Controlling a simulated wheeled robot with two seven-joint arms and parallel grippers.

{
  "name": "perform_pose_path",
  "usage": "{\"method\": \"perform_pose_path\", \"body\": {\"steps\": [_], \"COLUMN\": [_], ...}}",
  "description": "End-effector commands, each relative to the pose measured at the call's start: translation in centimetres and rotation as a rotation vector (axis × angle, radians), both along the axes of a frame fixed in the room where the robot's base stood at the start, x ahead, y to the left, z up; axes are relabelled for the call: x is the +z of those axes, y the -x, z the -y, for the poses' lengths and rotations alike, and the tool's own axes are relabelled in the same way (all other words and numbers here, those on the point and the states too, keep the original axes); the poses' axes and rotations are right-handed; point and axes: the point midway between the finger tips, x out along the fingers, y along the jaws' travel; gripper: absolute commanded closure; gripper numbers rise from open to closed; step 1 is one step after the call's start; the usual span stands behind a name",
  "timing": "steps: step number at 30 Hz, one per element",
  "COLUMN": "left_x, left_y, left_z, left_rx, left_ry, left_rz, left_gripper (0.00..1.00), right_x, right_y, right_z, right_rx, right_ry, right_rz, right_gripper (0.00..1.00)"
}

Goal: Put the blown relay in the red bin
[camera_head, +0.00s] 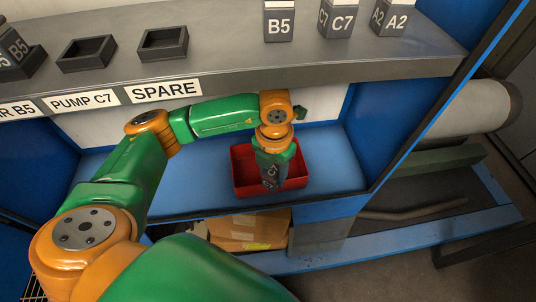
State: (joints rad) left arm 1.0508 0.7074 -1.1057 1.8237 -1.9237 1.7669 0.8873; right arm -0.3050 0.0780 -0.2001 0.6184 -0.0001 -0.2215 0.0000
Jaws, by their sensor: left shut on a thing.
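The red bin (241,179) sits on the blue lower shelf, below the grey upper shelf. My left arm reaches in from the left, and its gripper (271,168) points down over the bin's middle. It is shut on a dark grey relay (270,180) with a pale marking that is too small to read surely. The relay appears over or within the bin's opening. I cannot tell whether it touches the floor of the bin. My right gripper is not in view.
The PUMP C7 tray (87,66) and SPARE tray (163,52) look empty. A cardboard box (250,232) lies below. The blue shelf is clear right of the bin.

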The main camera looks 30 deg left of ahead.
Motion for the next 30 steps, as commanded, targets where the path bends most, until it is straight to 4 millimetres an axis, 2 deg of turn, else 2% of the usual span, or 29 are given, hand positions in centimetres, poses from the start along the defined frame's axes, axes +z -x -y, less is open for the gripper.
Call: {"method": "perform_pose_path", "body": {"steps": [6, 13, 19, 30], "left_x": [0.0, 0.0, -3.5, -4.1], "left_y": [-3.8, -5.8, -5.7, -5.8], "left_z": [-3.1, -4.7, -4.7, -4.7], "left_rx": [0.005, 0.001, -0.002, -0.002], "left_ry": [0.001, 0.001, -0.001, -0.001], "left_rz": [0.001, 0.001, -0.002, 0.001], "left_gripper": [1.0, 1.0, 1.0, 1.0], "right_x": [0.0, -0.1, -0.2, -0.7], "right_y": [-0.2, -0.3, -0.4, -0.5], "right_z": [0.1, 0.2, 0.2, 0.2], "right_rx": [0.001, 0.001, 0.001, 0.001], "right_ry": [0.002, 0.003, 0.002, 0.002], "right_rz": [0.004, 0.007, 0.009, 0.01], "right_gripper": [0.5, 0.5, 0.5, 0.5]}}
